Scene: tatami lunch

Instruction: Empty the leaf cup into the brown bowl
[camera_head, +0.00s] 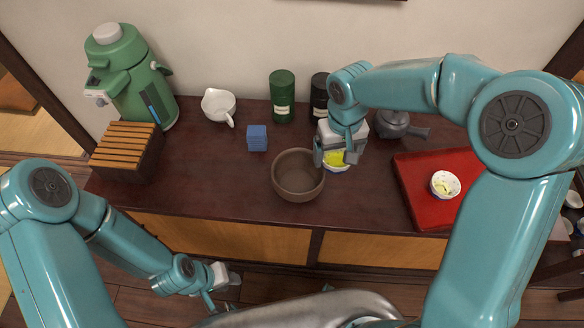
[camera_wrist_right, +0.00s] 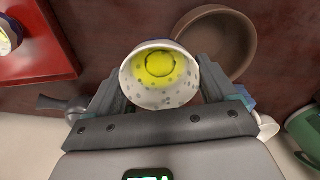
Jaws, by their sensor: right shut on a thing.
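A small white cup with a blue rim and yellow contents (camera_head: 335,167) is between the fingers of my right gripper (camera_head: 338,158), which is shut on it. In the right wrist view this cup (camera_wrist_right: 160,95) shows dark speckles and a yellow inside. The brown bowl (camera_head: 298,192) stands on the dark table just left of the held cup. Its inside looks empty; it also shows in the right wrist view (camera_wrist_right: 240,45). A second white cup with yellow-green bits (camera_head: 445,190) stands on the red tray. My left gripper (camera_head: 222,290) is low in front of the table, seemingly open and empty.
The red tray (camera_head: 415,200) lies at the right. A grey teapot (camera_head: 395,124), a black canister (camera_head: 319,95), a green canister (camera_head: 282,97), a white pitcher (camera_head: 217,105) and a blue block (camera_head: 257,138) stand along the back. A slatted wooden box (camera_head: 127,148) and green flask (camera_head: 130,75) are left.

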